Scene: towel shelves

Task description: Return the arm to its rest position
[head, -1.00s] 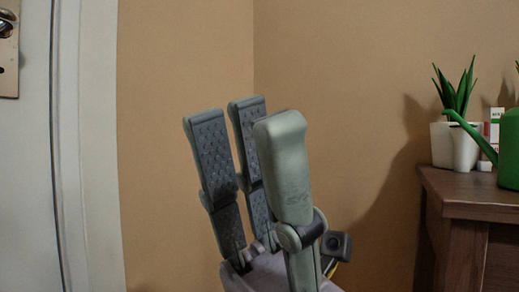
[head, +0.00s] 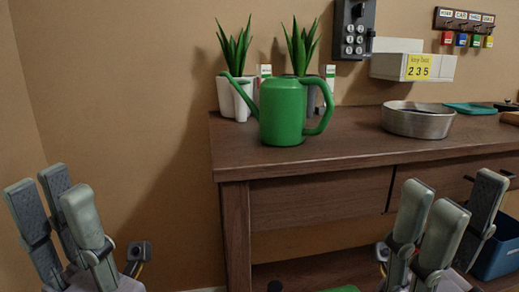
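My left gripper (head: 62,215) is at the lower left of the head view, pointing up in front of the bare wall. Its fingers stand apart and nothing shows between them. My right gripper (head: 450,222) is at the lower right, pointing up in front of the wooden table (head: 320,152). Its fingers also stand apart with nothing between them. Both grippers are clear of the tabletop objects in the picture. The lower parts of both arms are cut off by the frame's bottom edge.
On the table stand a green watering can (head: 283,112), potted plants (head: 233,97) and a metal bowl (head: 418,120). A key box (head: 354,30), a white holder (head: 397,66) and a key rack (head: 464,18) are on the wall. A blue bin (head: 498,252) sits below at right.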

